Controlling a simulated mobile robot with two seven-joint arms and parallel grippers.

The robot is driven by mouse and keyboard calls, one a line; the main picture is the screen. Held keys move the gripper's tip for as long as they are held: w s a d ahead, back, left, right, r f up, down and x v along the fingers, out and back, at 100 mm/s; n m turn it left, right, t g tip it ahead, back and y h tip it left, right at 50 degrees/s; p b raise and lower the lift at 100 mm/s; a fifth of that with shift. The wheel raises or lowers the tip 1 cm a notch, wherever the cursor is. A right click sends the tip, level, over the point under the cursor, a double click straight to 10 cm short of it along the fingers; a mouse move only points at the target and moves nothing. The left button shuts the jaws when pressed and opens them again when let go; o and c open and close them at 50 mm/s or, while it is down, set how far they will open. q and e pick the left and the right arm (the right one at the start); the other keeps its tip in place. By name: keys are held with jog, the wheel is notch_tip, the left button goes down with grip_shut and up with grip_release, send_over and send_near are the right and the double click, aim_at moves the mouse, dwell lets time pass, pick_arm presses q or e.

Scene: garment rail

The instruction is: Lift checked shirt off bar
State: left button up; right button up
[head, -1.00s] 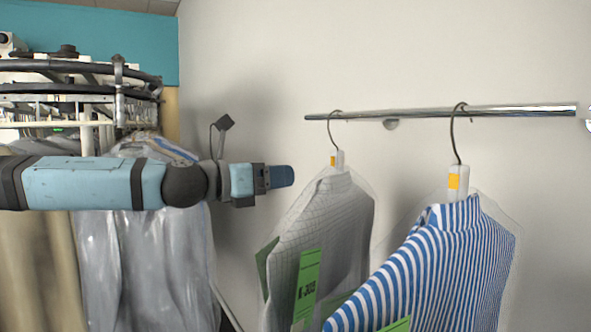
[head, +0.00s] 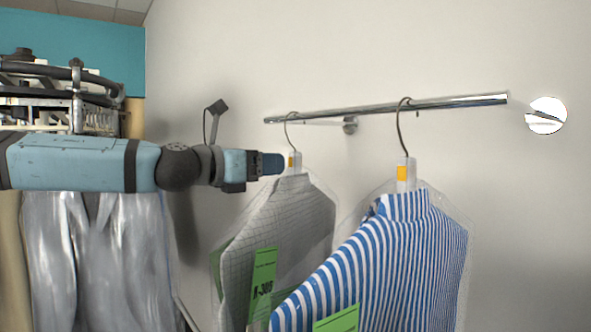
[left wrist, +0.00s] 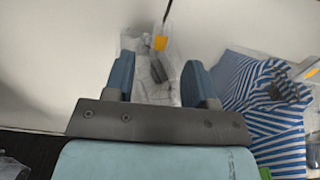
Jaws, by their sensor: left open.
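The checked shirt (head: 285,228), grey-white in clear plastic with a green tag, hangs by its hook from the metal bar (head: 440,104). Its white hanger neck with an orange label (head: 294,161) is just right of my left gripper (head: 272,164) in the head view. In the left wrist view my left gripper (left wrist: 158,80) is open, with blue fingers apart. The checked shirt's collar (left wrist: 152,82) and the orange label (left wrist: 160,43) show between and beyond the fingers. I cannot tell whether the fingers touch the hanger. My right gripper is not in view.
A blue-and-white striped shirt (head: 400,250) hangs to the right on the same bar, close to the checked one. A pale wall stands behind. A rack with bagged clothes (head: 95,260) is at the left.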

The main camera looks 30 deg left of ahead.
aim_at(296, 152)
pick_arm(q)
jog(key=b+x, duration=0.1)
jog(key=x, duration=0.2)
jog(key=shift+w+d+f+b, duration=0.2)
jog(key=shift+w+b, duration=0.1)
jog(key=shift+b, duration=0.1)
jog(key=shift+r+b+x, duration=0.2)
jog(key=shift+b+x, duration=0.6)
jog(key=shift+x, duration=1)
grip_shut()
jog(key=shift+r, duration=0.15)
jog(key=shift+r+p, duration=0.95)
jog(key=shift+r, duration=0.65)
